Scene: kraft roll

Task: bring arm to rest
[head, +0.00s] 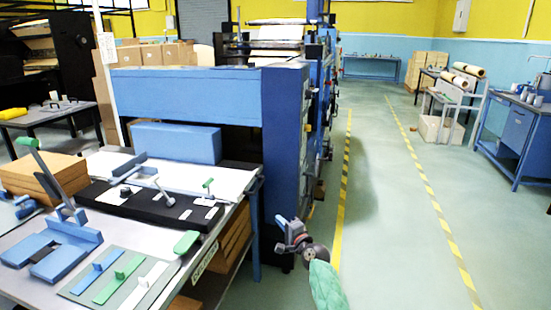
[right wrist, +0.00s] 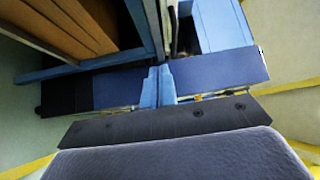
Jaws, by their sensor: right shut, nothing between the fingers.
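My right gripper (head: 280,221) is in the lower middle of the head view, beside the right end of the work table and in front of the blue machine's end. Its light blue fingers are together with nothing between them. In the right wrist view the two fingers (right wrist: 158,86) also lie side by side, pointing at blue and dark machine parts beyond. I cannot tell how much space separates the fingertips from these parts. My left gripper does not show.
The work table (head: 216,240) at the left carries a black bar fixture (head: 150,209), a blue fixture and several small tools. The blue machine (head: 285,140) stands behind it. Brown stacks sit under the table. The green floor (head: 390,220) at the right is open between striped lines.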

